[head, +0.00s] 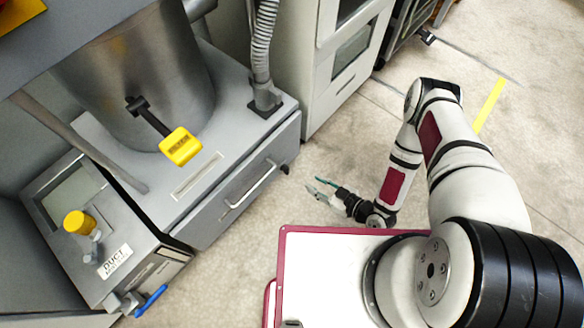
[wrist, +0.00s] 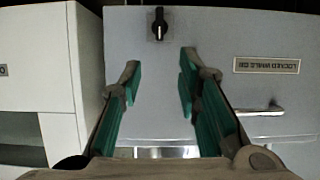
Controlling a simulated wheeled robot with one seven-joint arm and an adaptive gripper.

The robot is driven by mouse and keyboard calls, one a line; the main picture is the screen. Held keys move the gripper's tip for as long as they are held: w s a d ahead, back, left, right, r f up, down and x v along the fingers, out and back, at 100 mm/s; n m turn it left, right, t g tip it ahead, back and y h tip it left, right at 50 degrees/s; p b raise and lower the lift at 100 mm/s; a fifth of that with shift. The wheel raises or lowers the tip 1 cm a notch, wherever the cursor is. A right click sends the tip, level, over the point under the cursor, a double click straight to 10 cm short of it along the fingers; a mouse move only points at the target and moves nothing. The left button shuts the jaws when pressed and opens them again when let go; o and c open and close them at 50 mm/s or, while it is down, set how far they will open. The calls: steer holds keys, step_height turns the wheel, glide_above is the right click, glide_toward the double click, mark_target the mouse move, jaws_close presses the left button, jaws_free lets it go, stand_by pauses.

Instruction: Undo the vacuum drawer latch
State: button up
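In the head view a small dark bit (head: 285,169) at the drawer's lower right end appears to be this knob. The drawer (head: 222,207) looks closed, with a bar handle (head: 252,187), also visible in the wrist view (wrist: 262,111). My gripper (head: 317,188) is open and empty in front of that end; its green fingers (wrist: 160,69) are apart.
A label (wrist: 267,65) sits right of the knob in the wrist view, its text looking inverted. A white cabinet (head: 345,75) adjoins the drawer's right side. A yellow-handled lever (head: 181,146), a hose (head: 262,45) and a duct box (head: 115,240) are nearby. Floor is clear around my gripper.

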mark_target(286, 170)
steer(key=b+x, duration=0.5)
steer(key=x, duration=0.8)
steer(key=shift+w+a+f, duration=0.15)
steer(key=shift+w+a, duration=0.05)
jaws_close()
